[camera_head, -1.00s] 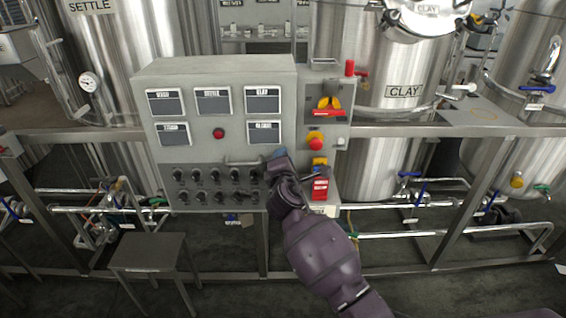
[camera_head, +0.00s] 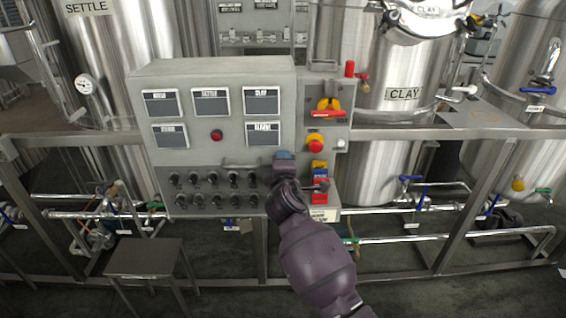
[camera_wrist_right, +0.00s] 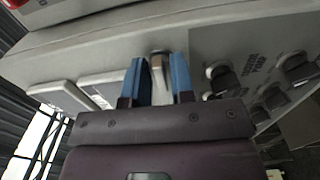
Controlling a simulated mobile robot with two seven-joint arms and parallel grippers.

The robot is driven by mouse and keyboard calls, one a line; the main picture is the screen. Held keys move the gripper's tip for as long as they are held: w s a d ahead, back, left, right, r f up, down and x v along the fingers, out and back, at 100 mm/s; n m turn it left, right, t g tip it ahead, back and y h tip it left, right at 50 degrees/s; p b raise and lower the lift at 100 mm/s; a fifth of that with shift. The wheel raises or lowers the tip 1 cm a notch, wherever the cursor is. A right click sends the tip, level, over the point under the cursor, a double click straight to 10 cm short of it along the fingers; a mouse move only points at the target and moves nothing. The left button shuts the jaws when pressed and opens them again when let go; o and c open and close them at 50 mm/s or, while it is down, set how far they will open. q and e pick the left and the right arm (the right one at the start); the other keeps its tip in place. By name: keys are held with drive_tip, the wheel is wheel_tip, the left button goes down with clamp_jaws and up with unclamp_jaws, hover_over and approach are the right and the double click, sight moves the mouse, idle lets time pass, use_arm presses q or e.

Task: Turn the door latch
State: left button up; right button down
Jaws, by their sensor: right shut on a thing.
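A grey control cabinet (camera_head: 214,80) with screens and knobs stands at the middle of the head view. My right gripper (camera_head: 284,156) is at the right edge of its front panel, its blue fingertips at the panel. In the right wrist view, the blue fingers (camera_wrist_right: 159,82) stand on either side of a small metal latch (camera_wrist_right: 158,66) and are shut on it. In the head view the gripper hides the latch. My left gripper is not in view.
A thin bar handle (camera_head: 240,167) lies just left of the gripper, above rows of black knobs (camera_head: 205,178). A red emergency button (camera_head: 315,143) and a yellow-red rotary switch (camera_head: 328,108) are close on the right. A metal stool (camera_head: 143,257) stands at lower left.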

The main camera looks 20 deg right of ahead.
drive_tip(key=c, duration=1.2)
unclamp_jaws()
drive_tip(key=v, duration=1)
drive_tip(key=shift+s, duration=0.4)
drive_tip(key=shift+a, duration=0.1)
